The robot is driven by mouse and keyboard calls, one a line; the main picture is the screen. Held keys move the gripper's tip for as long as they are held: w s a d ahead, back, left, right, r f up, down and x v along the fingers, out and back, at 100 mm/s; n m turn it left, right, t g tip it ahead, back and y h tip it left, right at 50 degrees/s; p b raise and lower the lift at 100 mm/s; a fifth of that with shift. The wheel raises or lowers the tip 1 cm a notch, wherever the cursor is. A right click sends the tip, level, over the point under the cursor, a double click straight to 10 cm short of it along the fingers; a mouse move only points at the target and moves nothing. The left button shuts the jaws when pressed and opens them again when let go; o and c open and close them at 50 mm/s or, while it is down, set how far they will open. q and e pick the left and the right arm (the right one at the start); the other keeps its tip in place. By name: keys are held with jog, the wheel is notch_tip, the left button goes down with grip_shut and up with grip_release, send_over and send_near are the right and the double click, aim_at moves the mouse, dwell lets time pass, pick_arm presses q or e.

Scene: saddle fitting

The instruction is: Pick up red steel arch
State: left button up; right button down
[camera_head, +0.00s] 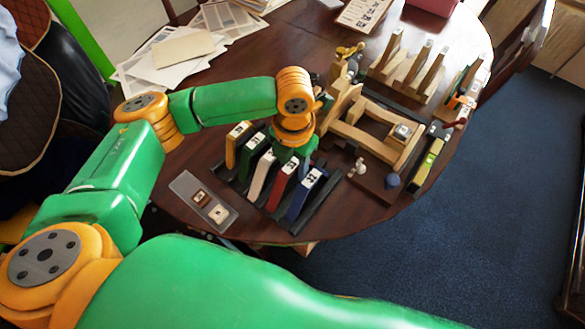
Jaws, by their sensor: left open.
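The red steel arch (280,188) stands upright in a dark rack near the front edge of the table, with a white label on its top. It sits between a cream arch (260,177) and a dark blue arch (301,196). My left arm comes in from the left and its wrist bends down over the back of the rack. My left gripper (301,148) is open just behind the labelled tops of the arches. Its fingertips are mostly hidden, so I cannot tell whether they touch anything. My right gripper is not in view.
Green and yellow arches (235,146) share the rack. A grey tray (184,187) with two small pieces lies to its left. A wooden frame (372,142) and a stand of wooden arches (407,70) fill the right side. Papers (178,55) lie at the back left.

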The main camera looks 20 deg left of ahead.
pick_arm(q)
notch_tip(320, 180, down, 2)
jog(key=shift+w+f, duration=0.15)
jog(key=shift+f, duration=0.1)
grip_shut()
